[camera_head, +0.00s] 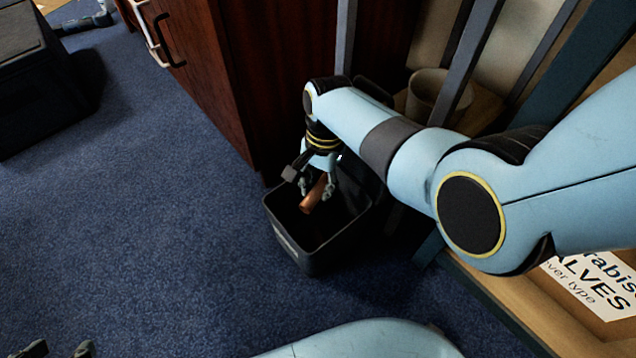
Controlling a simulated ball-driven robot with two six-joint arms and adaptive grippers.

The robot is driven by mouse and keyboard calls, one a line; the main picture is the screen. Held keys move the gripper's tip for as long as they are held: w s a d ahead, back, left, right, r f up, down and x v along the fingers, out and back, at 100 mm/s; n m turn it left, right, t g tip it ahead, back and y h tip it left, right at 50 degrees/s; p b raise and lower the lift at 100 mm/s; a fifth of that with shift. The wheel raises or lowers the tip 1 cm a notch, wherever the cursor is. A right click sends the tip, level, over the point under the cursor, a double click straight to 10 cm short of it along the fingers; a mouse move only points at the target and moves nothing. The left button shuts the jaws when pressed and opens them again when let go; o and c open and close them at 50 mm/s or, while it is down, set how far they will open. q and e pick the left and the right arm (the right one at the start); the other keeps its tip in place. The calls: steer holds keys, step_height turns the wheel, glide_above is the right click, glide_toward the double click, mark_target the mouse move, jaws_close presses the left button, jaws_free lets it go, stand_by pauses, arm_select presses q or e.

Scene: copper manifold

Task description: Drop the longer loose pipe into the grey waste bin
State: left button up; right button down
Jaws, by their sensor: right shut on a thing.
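The waste bin (291,242) is a dark grey open box on the blue carpet, against the corner of the wooden cabinet. My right gripper (317,187) points down over its opening. It is shut on a short copper pipe (312,196), which hangs tilted with its lower end over or inside the bin; the exact depth is unclear. Part of the pipe is hidden by the fingers. No other loose pipe shows, so I cannot compare lengths. My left gripper (60,349) shows only its two fingertips at the bottom left edge, spread apart with nothing visible between them.
A dark red wooden cabinet (225,80) stands behind the bin. A black case (35,90) sits at the far left. The carpet between is clear.

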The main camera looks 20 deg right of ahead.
mark_target(323, 181)
steer(key=c, duration=1)
jaws_free()
step_height(323, 181, up, 12)
steer(key=w+d, duration=0.1)
steer(key=shift+d, duration=0.25)
